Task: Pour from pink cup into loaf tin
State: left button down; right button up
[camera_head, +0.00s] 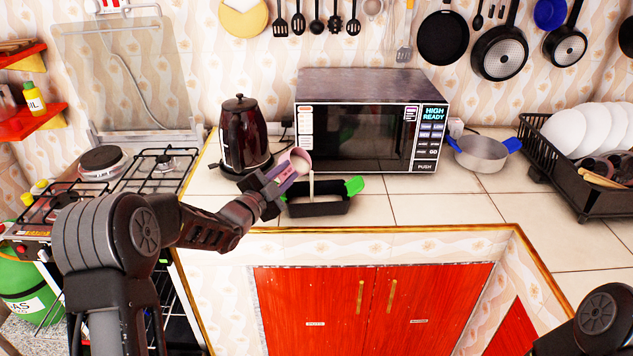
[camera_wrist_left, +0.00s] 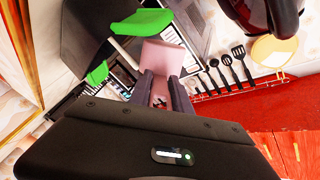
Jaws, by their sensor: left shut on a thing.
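The pink cup (camera_head: 299,160) is tilted to the right above the dark loaf tin (camera_head: 318,208). My left gripper (camera_head: 281,179) is shut on the cup, at the upper left of the tin. A pale stream (camera_head: 312,184) runs from the cup's mouth down into the tin. The tin sits on the counter and has green handles (camera_head: 354,185). How much lies inside it cannot be told. In the left wrist view the cup (camera_wrist_left: 166,57) is between my fingers, with green handles (camera_wrist_left: 140,22) beyond it. My right gripper is out of view.
A dark kettle (camera_head: 245,135) stands just left of the cup, and a microwave (camera_head: 368,120) stands behind the tin. A pot with blue handles (camera_head: 482,155) and a dish rack (camera_head: 575,190) are to the right. The counter between tin and pot is clear.

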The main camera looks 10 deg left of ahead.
pick_arm(q)
jog(key=shift+s+d+r+m+p, duration=0.1)
jog(key=shift+d+r+m+p, duration=0.1)
jog(key=shift+m+p, duration=0.5)
jog(key=shift+d+r+m+p, duration=0.15)
jog(key=shift+m+p, duration=0.35)
jog(key=shift+m, duration=0.25)
jog(key=shift+s+d+r+m+p, duration=0.1)
jog(key=shift+d+m+p, duration=0.1)
jog(key=shift+m+p, duration=0.5)
dwell(0.8)
jog(key=shift+d+m+p, duration=0.3)
jog(key=shift+d+m, duration=0.05)
jog(key=shift+s+d+r+m, duration=0.1)
jog(key=shift+d+m, duration=0.15)
jog(key=shift+m, duration=0.05)
jog(key=shift+s+d+p, duration=0.1)
jog(key=shift+d+p, duration=0.1)
jog(key=shift+p, duration=0.3)
jog(key=shift+m, duration=0.3)
jog(key=shift+d+f+m+b, duration=0.2)
jog(key=shift+m+b, duration=0.3)
jog(key=shift+b, duration=0.65)
jog(key=shift+r, duration=0.2)
jog(key=shift+m+b, duration=0.3)
jog(key=shift+b, duration=0.05)
